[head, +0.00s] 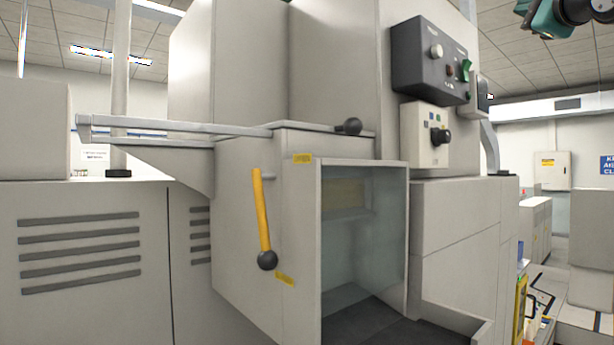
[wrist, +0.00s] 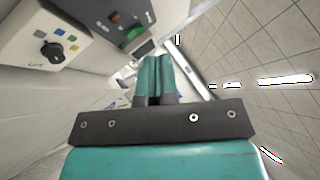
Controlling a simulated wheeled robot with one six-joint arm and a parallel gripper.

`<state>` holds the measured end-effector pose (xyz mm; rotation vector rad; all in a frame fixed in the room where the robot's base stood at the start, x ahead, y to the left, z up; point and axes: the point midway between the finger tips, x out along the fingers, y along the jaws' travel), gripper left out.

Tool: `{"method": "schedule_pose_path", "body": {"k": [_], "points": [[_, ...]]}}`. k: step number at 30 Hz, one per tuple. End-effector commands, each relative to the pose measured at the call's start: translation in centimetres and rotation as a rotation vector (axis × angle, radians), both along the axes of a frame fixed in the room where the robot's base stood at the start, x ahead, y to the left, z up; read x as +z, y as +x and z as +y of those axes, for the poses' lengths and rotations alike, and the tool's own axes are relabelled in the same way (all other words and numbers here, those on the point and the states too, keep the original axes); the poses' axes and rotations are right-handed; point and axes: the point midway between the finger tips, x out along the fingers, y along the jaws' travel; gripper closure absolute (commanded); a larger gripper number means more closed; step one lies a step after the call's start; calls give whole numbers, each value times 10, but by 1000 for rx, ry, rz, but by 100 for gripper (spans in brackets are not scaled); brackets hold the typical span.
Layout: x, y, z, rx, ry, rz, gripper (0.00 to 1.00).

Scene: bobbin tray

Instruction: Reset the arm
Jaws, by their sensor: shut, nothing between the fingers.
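My gripper (wrist: 153,70) shows in the wrist view, with two teal fingers pressed together beyond a dark bar. The fingers are shut with nothing between them. In the head view, only a teal and black part of my arm (head: 548,20) shows at the top right corner, and the fingertips are out of that picture. The gripper is up in the air, apart from the machine (head: 345,100).
The machine carries a dark control box (head: 412,62), a pale switch panel (head: 418,150) with a black knob, and a yellow lever (head: 261,210) with a black ball. An open compartment (head: 314,240) faces forward.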

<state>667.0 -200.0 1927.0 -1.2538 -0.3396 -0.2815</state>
Motion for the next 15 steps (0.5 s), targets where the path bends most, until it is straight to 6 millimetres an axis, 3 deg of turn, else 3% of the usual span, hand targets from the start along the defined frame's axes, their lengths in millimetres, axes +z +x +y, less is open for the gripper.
{"method": "schedule_pose_path", "body": {"k": [8, 15], "points": [[-46, 19, -15, -63, -78, 119, 100], [-118, 45, -10, -98, -216, 298, 100]]}}
